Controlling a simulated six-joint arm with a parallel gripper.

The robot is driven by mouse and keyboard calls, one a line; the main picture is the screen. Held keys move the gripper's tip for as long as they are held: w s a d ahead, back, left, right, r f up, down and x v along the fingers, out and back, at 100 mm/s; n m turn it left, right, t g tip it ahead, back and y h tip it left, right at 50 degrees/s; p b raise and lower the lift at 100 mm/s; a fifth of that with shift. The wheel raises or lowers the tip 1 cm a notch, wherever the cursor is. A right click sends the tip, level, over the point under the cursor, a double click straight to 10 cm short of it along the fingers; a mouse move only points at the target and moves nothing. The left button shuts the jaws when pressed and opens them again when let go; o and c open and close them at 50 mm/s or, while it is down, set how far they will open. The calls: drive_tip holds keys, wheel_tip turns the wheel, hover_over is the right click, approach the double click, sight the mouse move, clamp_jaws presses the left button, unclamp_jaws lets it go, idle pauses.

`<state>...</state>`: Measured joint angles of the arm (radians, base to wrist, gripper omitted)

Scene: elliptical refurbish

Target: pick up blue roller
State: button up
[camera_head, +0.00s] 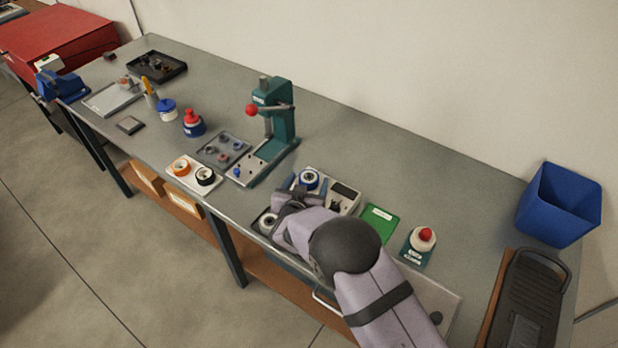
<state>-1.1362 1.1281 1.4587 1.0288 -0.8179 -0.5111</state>
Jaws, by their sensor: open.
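A blue roller (308,179) with a pale centre sits on the light fixture plate (346,192), just beyond my gripper. My gripper (283,203) is low over the near left part of this fixture, open, with the arm reaching in from the lower right. The blue roller stands apart from the gripper body in this view. Another roller-like part with a dark centre (267,222) lies at the near left, beside my gripper. The gripper and wrist hide part of the fixture, and the fingertips are hard to make out.
A green press (281,120) stands left of the fixture. Left of it are a grey parts tray (236,139) and a white tray with an orange roller (181,168) and a black roller (205,176).

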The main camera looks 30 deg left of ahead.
drive_tip(key=c, duration=1.3)
drive_tip(key=shift+r, duration=0.1)
